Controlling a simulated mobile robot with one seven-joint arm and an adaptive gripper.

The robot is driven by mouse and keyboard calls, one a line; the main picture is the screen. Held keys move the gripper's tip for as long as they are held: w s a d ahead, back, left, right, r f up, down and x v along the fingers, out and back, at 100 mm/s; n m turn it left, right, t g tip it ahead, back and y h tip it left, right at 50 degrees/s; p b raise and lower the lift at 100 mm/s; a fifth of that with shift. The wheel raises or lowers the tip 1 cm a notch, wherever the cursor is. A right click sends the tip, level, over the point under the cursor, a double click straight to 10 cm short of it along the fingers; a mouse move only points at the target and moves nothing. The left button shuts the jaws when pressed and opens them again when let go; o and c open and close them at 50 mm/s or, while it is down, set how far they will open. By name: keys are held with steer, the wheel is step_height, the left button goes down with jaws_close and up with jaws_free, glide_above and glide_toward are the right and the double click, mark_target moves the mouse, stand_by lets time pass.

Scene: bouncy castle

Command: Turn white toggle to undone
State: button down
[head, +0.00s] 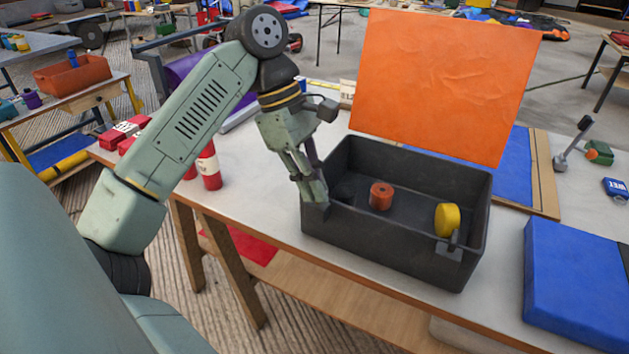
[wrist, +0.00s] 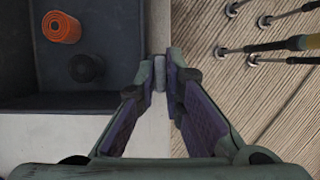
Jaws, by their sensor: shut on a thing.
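A dark grey open box (head: 390,242) stands on the white table, with a raised orange lid (head: 440,85) behind it. My gripper (head: 315,203) is at the box's front left corner, pointing down. In the wrist view my gripper (wrist: 162,70) is shut on a small pale grey piece (wrist: 160,73) beside the box wall; this appears to be the white toggle, mostly hidden by the fingers. A dark latch (head: 453,243) shows at the front right of the box.
Red cans (head: 209,168) stand left of my gripper. A blue case (head: 570,285) lies to the right.

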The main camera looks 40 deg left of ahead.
steer(key=c, duration=1.7)
jaws_free()
steer(key=v, duration=0.7)
steer(key=shift+r, duration=0.25)
